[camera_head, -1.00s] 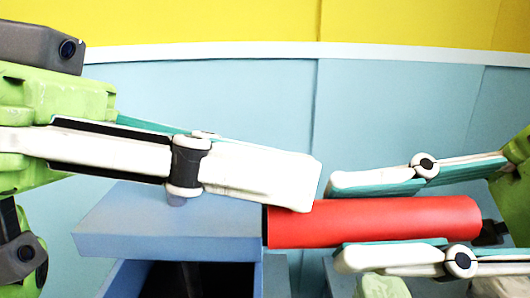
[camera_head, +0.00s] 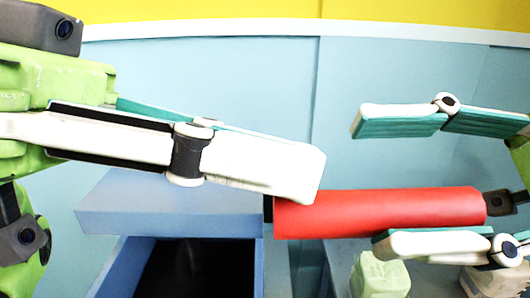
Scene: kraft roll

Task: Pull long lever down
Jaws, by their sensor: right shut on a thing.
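A red cylinder (camera_head: 380,213), seemingly the long lever's handle, lies nearly level at the right of a blue box (camera_head: 150,214). My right gripper (camera_head: 370,185) comes in from the right, with one finger above the cylinder and one along its underside. The upper finger looks well apart from the cylinder in this view; whether the lower one touches is hard to tell. My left gripper (camera_head: 308,172) points right, its tip in front of the cylinder's left end. Its near finger hides most of the other, so its opening is unclear.
The blue box has a dark open cavity (camera_head: 190,268) below its top. A pale green block (camera_head: 380,275) stands below the cylinder. A light blue wall (camera_head: 250,90) with a yellow upper part closes the back.

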